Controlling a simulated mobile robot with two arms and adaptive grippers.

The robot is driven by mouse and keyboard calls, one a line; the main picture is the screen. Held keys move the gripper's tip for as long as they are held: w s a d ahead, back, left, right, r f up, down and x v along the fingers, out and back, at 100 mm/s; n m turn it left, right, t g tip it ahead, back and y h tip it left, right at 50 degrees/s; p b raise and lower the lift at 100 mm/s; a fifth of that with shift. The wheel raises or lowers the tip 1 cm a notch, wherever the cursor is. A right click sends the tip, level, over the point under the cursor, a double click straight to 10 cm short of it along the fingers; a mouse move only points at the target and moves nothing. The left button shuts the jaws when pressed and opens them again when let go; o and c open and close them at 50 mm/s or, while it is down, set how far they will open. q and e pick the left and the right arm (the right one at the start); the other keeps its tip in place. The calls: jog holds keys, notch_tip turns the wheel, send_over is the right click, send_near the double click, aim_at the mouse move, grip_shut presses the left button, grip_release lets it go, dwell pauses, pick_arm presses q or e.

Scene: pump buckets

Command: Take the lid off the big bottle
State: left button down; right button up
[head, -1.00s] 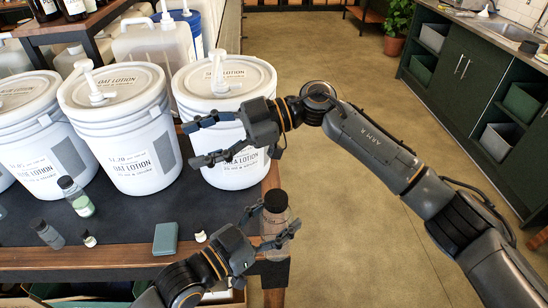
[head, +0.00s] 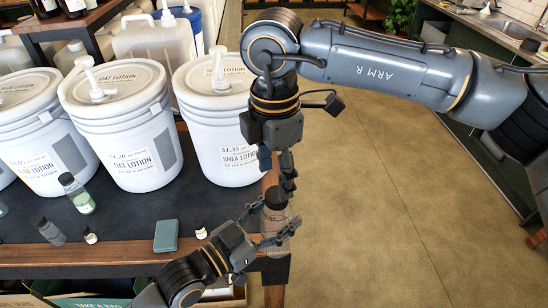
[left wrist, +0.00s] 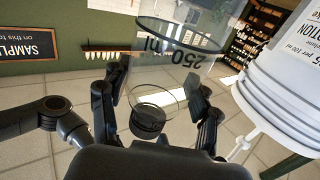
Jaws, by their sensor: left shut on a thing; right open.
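In the left wrist view the bottle (left wrist: 180,36) shows upside-down "250 ml" lettering between my left fingers (left wrist: 155,95), with the dark lid (left wrist: 148,122) lower in the picture. My right gripper (head: 284,175) is open, pointing down just above the lid, its fingers overlapping in the view. I cannot tell whether they touch the lid.
White lotion buckets with pumps, including the shea one (head: 222,130), stand behind on the dark table mat (head: 130,215). Small bottles (head: 77,193) and a green block (head: 166,235) lie to the left. The floor (head: 370,190) at right is clear.

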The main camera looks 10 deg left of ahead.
aim_at(275, 194)
jog(key=shift+f, duration=2.25)
